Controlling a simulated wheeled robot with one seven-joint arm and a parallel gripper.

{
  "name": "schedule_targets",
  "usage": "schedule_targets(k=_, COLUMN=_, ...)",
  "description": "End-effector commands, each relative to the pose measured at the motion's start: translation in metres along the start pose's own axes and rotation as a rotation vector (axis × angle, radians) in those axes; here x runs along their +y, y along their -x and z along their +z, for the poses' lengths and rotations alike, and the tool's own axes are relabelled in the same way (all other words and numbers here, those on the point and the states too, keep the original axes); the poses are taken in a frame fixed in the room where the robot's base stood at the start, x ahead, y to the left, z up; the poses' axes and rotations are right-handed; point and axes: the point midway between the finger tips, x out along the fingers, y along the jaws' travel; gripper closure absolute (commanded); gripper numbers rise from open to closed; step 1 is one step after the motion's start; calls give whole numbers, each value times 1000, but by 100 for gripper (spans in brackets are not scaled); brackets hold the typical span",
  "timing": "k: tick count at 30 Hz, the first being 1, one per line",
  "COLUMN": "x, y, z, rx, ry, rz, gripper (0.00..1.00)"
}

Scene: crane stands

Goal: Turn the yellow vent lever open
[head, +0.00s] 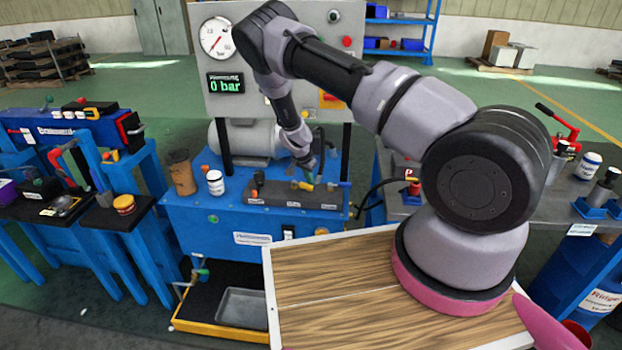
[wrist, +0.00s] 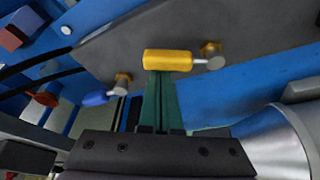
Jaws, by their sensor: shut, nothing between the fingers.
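The yellow vent lever (wrist: 168,60) lies crosswise in the wrist view, with a thin metal stem running right to a brass fitting (wrist: 210,50) on a grey block. My gripper (wrist: 160,76) is shut and empty. Its green fingertips meet the near edge of the yellow handle in the picture; I cannot tell whether they touch it. The fingers hide a little of the space just below the handle. In the head view my gripper (head: 314,180) is low over the valve block (head: 280,194) on the blue stand, and small yellow parts show near it.
A blue lever (wrist: 97,97) and a red-orange knob (wrist: 45,97) sit left of the yellow one. A metal cylinder (wrist: 275,140) is close at lower right. The display (head: 226,84) on the panel reads 0 bar. A white jar (head: 215,182) and brown cup (head: 181,172) stand left.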

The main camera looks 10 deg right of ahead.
Motion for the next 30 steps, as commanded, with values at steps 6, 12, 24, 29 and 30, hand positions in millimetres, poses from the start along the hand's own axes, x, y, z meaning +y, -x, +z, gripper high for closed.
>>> schedule_targets(k=6, x=2, y=4, z=14, rx=1, ry=-189, rz=68, gripper=100)
schedule_targets(k=12, x=1, y=8, z=25, rx=2, ry=-370, rz=131, gripper=100)
schedule_targets(k=24, x=-6, y=16, z=46, rx=0, ry=-719, rz=252, gripper=100)
schedule_targets(k=29, x=-11, y=18, z=53, rx=0, ry=-833, rz=291, gripper=100)
schedule_targets(k=30, x=-12, y=19, z=54, rx=-1, ry=-857, rz=300, gripper=100)
